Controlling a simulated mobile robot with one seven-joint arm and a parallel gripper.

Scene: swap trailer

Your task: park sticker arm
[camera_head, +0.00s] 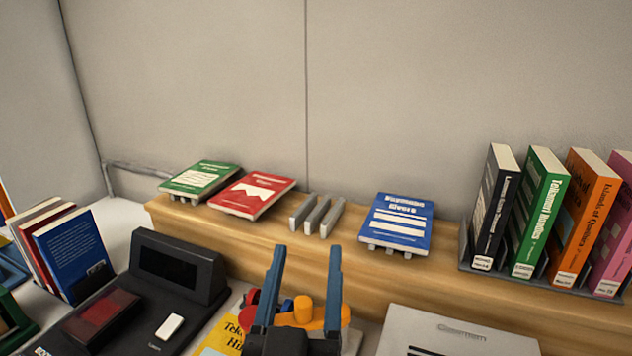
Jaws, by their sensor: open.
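My gripper (307,258) is at the bottom centre, with its two blue-grey fingers upright, apart and nothing between their tips. An orange arm-like part (318,317) with a round knob (303,303) shows low between and behind the fingers. It may be the sticker arm, but I cannot tell for certain. A red part (251,300) shows beside the left finger. The fingers and gripper body hide much of these parts, and I cannot tell whether the fingers touch them.
A wooden shelf (300,253) behind carries green, red and blue books on supports, and empty grey ribs (317,216). Upright books stand right. A black device (180,268) is left, a pale box (450,335) right, and a yellow book (226,338) beside my gripper.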

